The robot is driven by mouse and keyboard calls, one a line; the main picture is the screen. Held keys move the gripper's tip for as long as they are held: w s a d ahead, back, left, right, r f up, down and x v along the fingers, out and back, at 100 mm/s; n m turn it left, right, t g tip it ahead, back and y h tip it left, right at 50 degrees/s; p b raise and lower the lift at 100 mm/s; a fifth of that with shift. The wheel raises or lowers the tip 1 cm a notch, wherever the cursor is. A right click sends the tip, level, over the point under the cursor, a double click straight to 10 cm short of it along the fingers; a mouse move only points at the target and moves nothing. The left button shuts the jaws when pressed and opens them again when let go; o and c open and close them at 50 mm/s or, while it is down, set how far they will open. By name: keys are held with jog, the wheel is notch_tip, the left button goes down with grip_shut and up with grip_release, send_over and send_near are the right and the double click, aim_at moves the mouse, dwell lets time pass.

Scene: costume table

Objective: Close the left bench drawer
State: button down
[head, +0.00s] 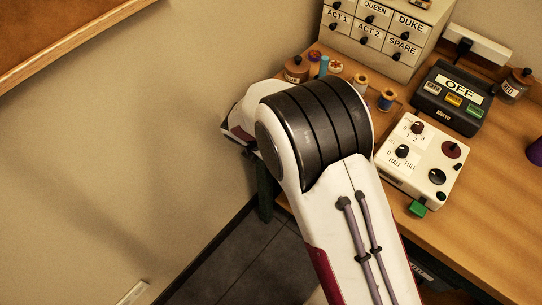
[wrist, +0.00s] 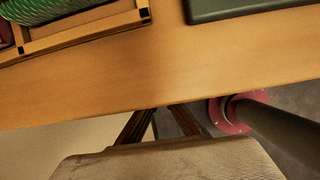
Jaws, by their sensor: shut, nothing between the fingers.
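The left bench drawer cannot be made out in the head view; my arm covers the bench's (head: 490,207) left front edge. The wrist view shows the bench top (wrist: 130,85) and its front edge from above, with no drawer front that I can identify. My gripper's fingers show in neither view. In the head view my wrist points away at the bench's left end, and the arm hides what lies beyond it.
A labelled drawer cabinet (head: 398,53), a dark OFF box (head: 447,113) and a white control box (head: 402,177) stand on the bench. The wrist view shows a wooden tray (wrist: 108,27), a dark green item (wrist: 245,8) and a wooden seat (wrist: 170,160) below the edge.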

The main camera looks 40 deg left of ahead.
jog(key=shift+w+r, duration=0.1)
jog(key=shift+w, duration=0.2)
jog(key=s+r, duration=0.8)
jog(key=r, duration=0.1)
jog(key=shift+s, duration=0.2)
dwell(0.9)
